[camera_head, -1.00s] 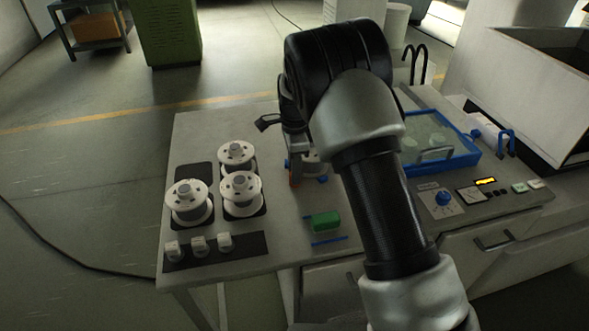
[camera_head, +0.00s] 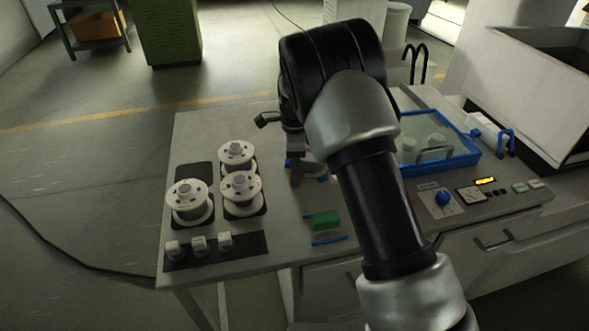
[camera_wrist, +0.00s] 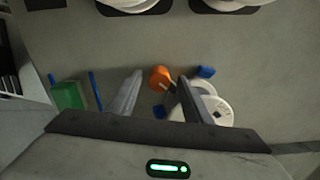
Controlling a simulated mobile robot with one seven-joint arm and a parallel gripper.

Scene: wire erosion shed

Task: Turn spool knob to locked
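The orange knob (camera_wrist: 160,77) lies between the tips of my gripper (camera_wrist: 160,76) in the wrist view, beside a white spool (camera_wrist: 216,109) with blue pieces around it. My gripper is open, with a finger on each side of the knob and a small gap visible on both sides. Whether the fingers are down at the knob's height I cannot tell. In the head view my gripper (camera_head: 295,177) is low over the middle of the bench, and the knob is hidden behind it. The spool there is mostly covered by my arm.
Three white spools (camera_head: 240,186) stand at the bench's left, with small white blocks (camera_head: 199,243) in front. A green block (camera_head: 325,221) lies between blue strips. To the right are a blue-framed tray (camera_head: 462,160) and a panel with a blue dial (camera_head: 443,199).

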